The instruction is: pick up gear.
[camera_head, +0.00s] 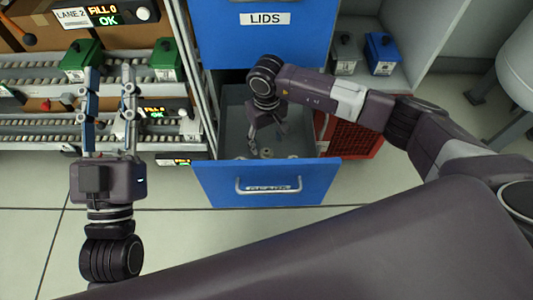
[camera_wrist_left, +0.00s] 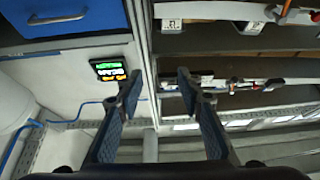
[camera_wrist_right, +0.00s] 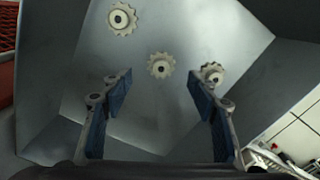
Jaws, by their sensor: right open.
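Several pale toothed gears lie on the grey floor of the open drawer. In the right wrist view one gear (camera_wrist_right: 122,18) is at the top, one gear (camera_wrist_right: 160,65) is near the middle and one gear (camera_wrist_right: 212,72) is beside the right finger. My right gripper (camera_wrist_right: 160,85) is open and empty, pointing down into the drawer above the gears; in the head view (camera_head: 265,138) it partly hides them. The drawer (camera_head: 265,188) has a blue front with a handle. My left gripper (camera_head: 110,75) is open and empty in front of the roller shelves; its fingers also show in the left wrist view (camera_wrist_left: 156,85).
A closed blue drawer labelled LIDS (camera_head: 265,40) is above the open one. A red crate (camera_head: 348,140) stands right of it. Roller shelves (camera_head: 40,125) with green boxes (camera_head: 165,60) are at the left. A blue box (camera_head: 382,53) sits at the back right.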

